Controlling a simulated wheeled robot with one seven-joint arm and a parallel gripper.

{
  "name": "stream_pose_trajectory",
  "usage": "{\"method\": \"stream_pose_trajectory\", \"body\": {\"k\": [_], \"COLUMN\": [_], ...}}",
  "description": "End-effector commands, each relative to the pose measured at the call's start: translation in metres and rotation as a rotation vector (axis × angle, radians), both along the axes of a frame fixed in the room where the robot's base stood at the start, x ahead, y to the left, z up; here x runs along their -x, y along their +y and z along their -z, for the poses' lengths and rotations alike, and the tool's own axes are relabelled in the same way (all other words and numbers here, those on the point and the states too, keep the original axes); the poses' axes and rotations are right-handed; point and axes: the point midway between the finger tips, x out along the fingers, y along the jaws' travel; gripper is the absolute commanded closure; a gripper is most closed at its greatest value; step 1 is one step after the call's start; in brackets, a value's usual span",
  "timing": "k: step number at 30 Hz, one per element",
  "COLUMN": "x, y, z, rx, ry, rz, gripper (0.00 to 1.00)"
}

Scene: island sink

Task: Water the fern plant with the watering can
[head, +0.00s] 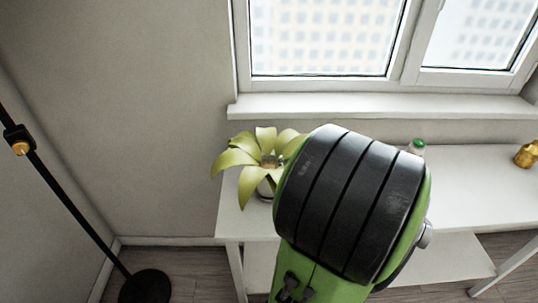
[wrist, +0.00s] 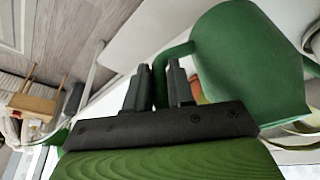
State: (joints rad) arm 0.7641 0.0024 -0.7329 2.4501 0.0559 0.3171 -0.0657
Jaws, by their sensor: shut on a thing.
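A plant with broad yellow-green leaves (head: 252,150), the only plant I can make out, stands in a pot at the left end of the white table in the head view. The green watering can (wrist: 252,65) fills the upper right of the wrist view. Its curved handle reaches toward my gripper (wrist: 158,82), whose dark fingers are shut on it. In the head view my green and black arm covers the middle, and the gripper and can are hidden behind it. Pale leaf-like shapes show below the can in the wrist view; I cannot tell what they are.
The white table (head: 465,195) runs right below the windowsill (head: 380,105). A small green-topped item (head: 417,147) and a brass-coloured object (head: 527,155) stand on it. A black floor lamp (head: 70,205) stands at the left. A wooden stool-like piece (wrist: 35,103) shows in the wrist view.

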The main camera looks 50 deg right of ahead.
Motion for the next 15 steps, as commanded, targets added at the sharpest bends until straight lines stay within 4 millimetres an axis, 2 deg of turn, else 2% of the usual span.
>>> {"method": "stream_pose_trajectory", "body": {"k": [1, 3, 15], "x": [-0.004, -0.008, -0.023], "y": [0.000, -0.001, -0.002], "z": [-0.024, -0.034, -0.062], "rx": [-0.002, -0.008, -0.018], "ry": [0.030, 0.070, 0.200], "rz": [-0.007, -0.006, -0.003], "gripper": [1.00, 1.00, 1.00]}}
